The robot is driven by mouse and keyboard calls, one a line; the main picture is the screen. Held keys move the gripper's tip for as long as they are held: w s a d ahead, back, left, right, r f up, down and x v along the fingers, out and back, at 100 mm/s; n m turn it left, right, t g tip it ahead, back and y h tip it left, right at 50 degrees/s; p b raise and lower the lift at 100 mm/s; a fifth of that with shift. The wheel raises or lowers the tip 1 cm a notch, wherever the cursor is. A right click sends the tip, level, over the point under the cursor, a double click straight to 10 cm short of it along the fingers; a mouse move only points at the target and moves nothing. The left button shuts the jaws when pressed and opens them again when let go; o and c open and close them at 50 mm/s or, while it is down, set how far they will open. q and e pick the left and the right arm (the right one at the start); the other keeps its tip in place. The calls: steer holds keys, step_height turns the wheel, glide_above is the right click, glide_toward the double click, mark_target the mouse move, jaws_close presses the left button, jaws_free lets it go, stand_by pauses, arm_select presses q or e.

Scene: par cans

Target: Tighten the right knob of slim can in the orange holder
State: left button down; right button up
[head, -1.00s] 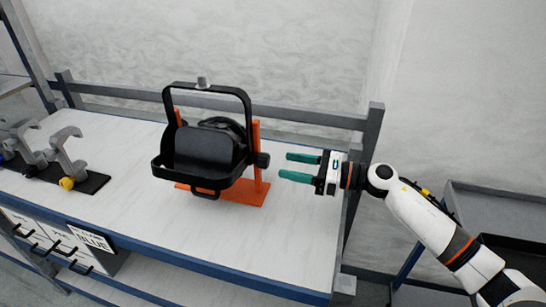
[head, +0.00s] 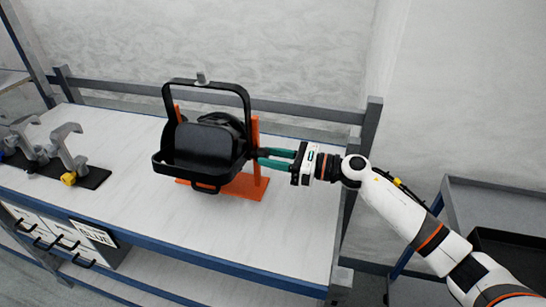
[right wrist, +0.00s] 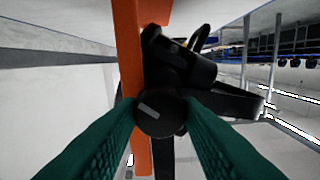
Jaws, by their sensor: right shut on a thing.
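The slim can (head: 205,143) is black and sits in the orange holder (head: 246,188) on the bench, with its black yoke standing above it. My right gripper (head: 260,157) reaches in from the right at the can's right side. In the right wrist view its two green fingers are shut on the round black right knob (right wrist: 158,113), one on each side. A pale mark shows on the knob's face. In the head view the fingertips mostly hide the knob. The orange holder's upright (right wrist: 130,60) stands just behind the knob. My left gripper is not in view.
Grey clamps (head: 68,150) stand on a black base at the bench's left. A drawer unit with a label reading BLUE (head: 92,234) hangs under the front edge. The bench top right of the holder is clear. A grey cart (head: 490,205) stands at the far right.

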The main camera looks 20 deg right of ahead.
steer(key=shift+m, duration=0.4)
steer(key=m+p, duration=0.1)
steer(key=m, duration=0.3)
steer(key=shift+r, duration=0.1)
steer(key=m+p, duration=0.2)
steer(key=m, duration=0.1)
steer(key=shift+m, duration=0.3)
steer(key=m+p, duration=0.3)
steer(key=m, duration=0.2)
steer(key=shift+m+p, duration=0.95)
steer(key=shift+m, duration=1.15)
steer(key=o, duration=1)
